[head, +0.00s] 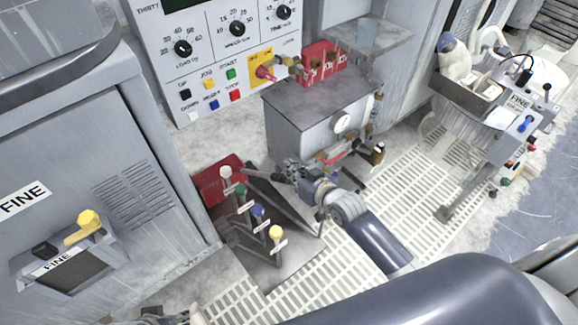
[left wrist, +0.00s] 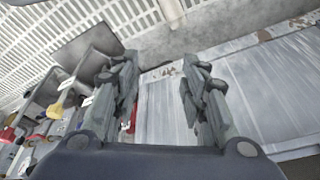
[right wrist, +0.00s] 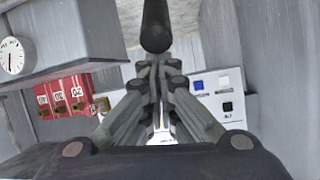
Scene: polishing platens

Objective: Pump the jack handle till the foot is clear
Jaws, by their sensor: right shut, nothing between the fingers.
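A dark round-ended bar, which looks like the jack handle (right wrist: 155,28), shows at the top of the right wrist view. My right gripper (right wrist: 158,78) is shut and empty, its fingertips just below the bar's end in that picture; I cannot tell whether they touch. In the head view the right gripper (head: 290,172) is beside a dark bar end, right of a red block (head: 218,180) that may be the jack body. The foot cannot be made out. My left gripper (left wrist: 160,88) is open and empty above grey panels.
A row of levers with white, green, blue and yellow knobs (head: 275,233) stands close left of the right gripper. A grey cabinet with a gauge (head: 342,124) stands behind it. A control panel (head: 215,50) is at the back. Slatted white floor (head: 400,190) lies open to the right.

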